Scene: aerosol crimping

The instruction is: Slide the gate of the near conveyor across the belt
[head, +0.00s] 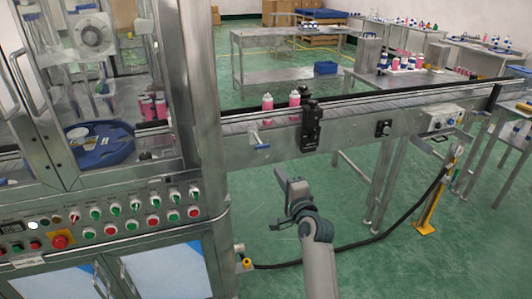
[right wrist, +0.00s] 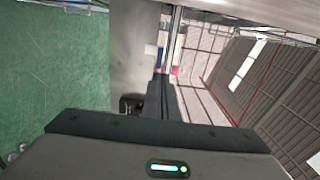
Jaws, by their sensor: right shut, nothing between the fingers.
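The near conveyor (head: 350,117) runs from the machine on the left toward the right. A small blue and white handle (head: 257,138) sticks out of its front side, and I take it for the gate's handle; the gate plate itself is not clear. My right gripper (head: 281,180) is shut and empty, in front of and below the conveyor side, apart from the handle. In the right wrist view, its closed dark fingers (right wrist: 161,97) point at the conveyor's grey side (right wrist: 135,45), with a small blue and white part (right wrist: 154,52) just beyond the tips. My left gripper is not in view.
Two pink cans (head: 294,99) stand on the belt near the machine. A black device (head: 311,125) is fixed to the conveyor side, right of the handle. The control panel (head: 120,222) stands at the left. Green floor (head: 265,210) lies open below the conveyor.

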